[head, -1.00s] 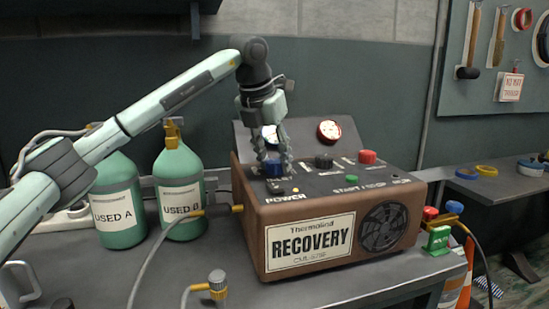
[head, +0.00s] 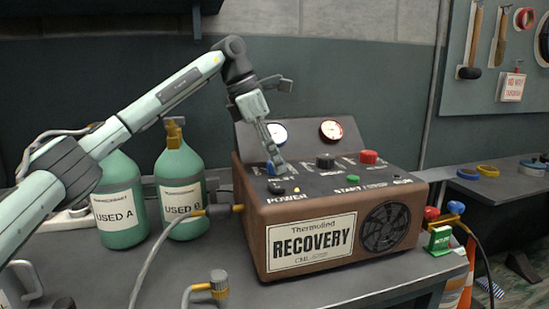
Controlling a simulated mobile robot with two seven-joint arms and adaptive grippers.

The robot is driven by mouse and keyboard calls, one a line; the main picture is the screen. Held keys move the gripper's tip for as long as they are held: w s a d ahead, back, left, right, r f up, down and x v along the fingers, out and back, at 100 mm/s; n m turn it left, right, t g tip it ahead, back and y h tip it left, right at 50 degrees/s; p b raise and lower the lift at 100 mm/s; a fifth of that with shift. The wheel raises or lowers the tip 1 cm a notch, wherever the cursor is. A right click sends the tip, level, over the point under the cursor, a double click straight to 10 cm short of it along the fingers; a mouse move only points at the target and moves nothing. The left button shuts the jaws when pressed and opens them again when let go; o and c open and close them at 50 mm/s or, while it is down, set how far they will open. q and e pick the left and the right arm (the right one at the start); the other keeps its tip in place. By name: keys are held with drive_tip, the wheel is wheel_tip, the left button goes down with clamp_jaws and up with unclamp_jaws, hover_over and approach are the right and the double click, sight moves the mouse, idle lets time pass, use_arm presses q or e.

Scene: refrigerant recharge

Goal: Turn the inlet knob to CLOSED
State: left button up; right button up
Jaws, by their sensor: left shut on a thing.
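The recovery machine (head: 330,195) is a brown box with a dark sloped top, standing on the grey bench. A blue knob (head: 271,170) sits at the left of its top panel, partly hidden by my fingers. My left gripper (head: 277,162) points down at the blue knob and is shut on it, its fingers seen nearly edge-on. A black knob (head: 325,161) and a red knob (head: 368,157) stand apart to the right. The knob markings are too small to read. My right gripper is not in view.
Two gauges, one white-faced (head: 278,133) and one red-rimmed (head: 331,130), stand behind the knobs. The power switch (head: 276,187) and a green button (head: 353,178) are near the front edge. Green cylinders USED A (head: 118,205) and USED B (head: 181,190) stand left, with a hose nearby.

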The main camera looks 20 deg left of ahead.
use_arm(q)
drive_tip(key=shift+m, duration=0.6)
drive_tip(key=shift+g, duration=0.3)
drive_tip(key=o, duration=1.2)
drive_tip(key=shift+c, duration=0.2)
drive_tip(key=v, duration=1.2)
drive_tip(key=shift+a+f, duration=0.1)
